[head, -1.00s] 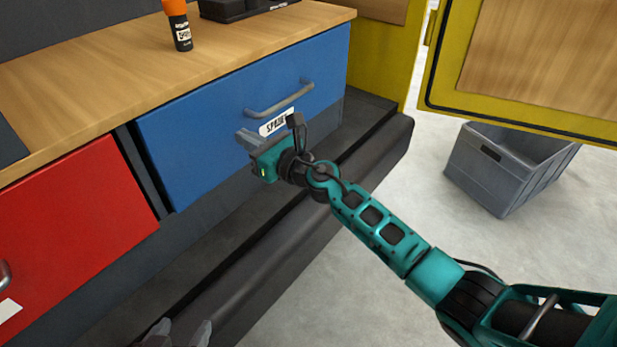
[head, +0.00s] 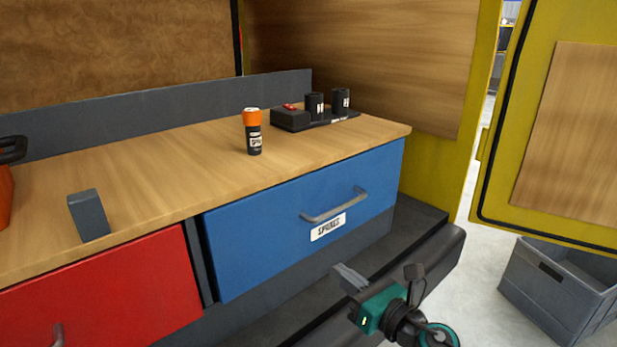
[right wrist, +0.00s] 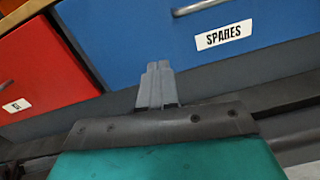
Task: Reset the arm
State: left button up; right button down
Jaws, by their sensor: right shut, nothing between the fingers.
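My right gripper (head: 350,279) is teal with grey fingers and shows at the lower right of the head view, below the blue drawer (head: 270,240). Its fingers are together and empty; they also show in the right wrist view (right wrist: 156,85). They are apart from the drawer front and its grey handle (head: 334,206). The blue drawer looks shut and bears a white label reading SPARES (head: 327,228). Most of the right arm is outside the head view. My left gripper is not in view.
On the wooden worktop (head: 180,170) stand an orange-and-black can (head: 253,132), a black tray (head: 335,119) with two black cylinders, and a grey block (head: 88,215). A red drawer (head: 120,290) is at left. A grey crate (head: 560,290) stands on the floor below an open yellow door (head: 510,110).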

jog(key=s+d+f+n+g+h, duration=0.3)
jog(key=s+f+n, duration=0.4)
jog(key=s+n, duration=0.65)
jog(key=s+d+f+n+g+h, duration=0.1)
jog(key=s+d+f+n+h, duration=0.4)
jog(key=n, duration=1.4)
pick_arm(q)
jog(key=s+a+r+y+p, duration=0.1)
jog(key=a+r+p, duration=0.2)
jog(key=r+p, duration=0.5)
jog(key=p, duration=0.4)
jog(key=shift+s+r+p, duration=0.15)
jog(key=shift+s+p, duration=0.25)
pick_arm(e)
jog(key=s+r, duration=0.3)
jog(key=r, duration=0.3)
jog(key=shift+s+d+h, duration=0.25)
jog(key=shift+s+h, duration=0.05)
jog(key=shift+s, duration=0.05)
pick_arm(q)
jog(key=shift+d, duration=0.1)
pick_arm(e)
jog(key=shift+r+n, duration=0.1)
jog(key=shift+n, duration=0.15)
